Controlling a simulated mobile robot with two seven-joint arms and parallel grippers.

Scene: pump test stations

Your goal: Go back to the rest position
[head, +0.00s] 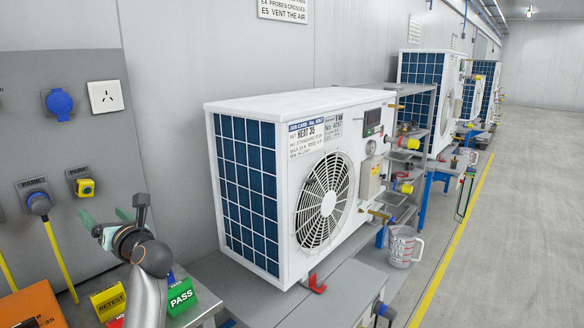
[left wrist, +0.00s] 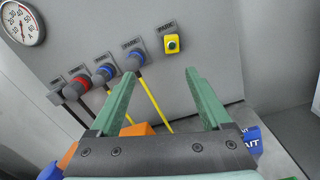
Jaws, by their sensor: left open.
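My left gripper (head: 106,217) is at the lower left of the head view, in front of the grey wall panel (head: 62,140). Its two green fingers are apart with nothing between them. In the left wrist view the open fingers (left wrist: 161,70) point toward the panel, with the yellow switch box (left wrist: 172,43) seen beyond and between them. My right gripper is not in view.
A white heat pump unit (head: 245,99) stands right of my arm. Below the arm are an orange box (head: 32,306), a yellow RETEST block (head: 108,301) and a green PASS block (head: 181,297). A measuring jug (head: 401,246) stands farther right. The floor (head: 530,200) at right is clear.

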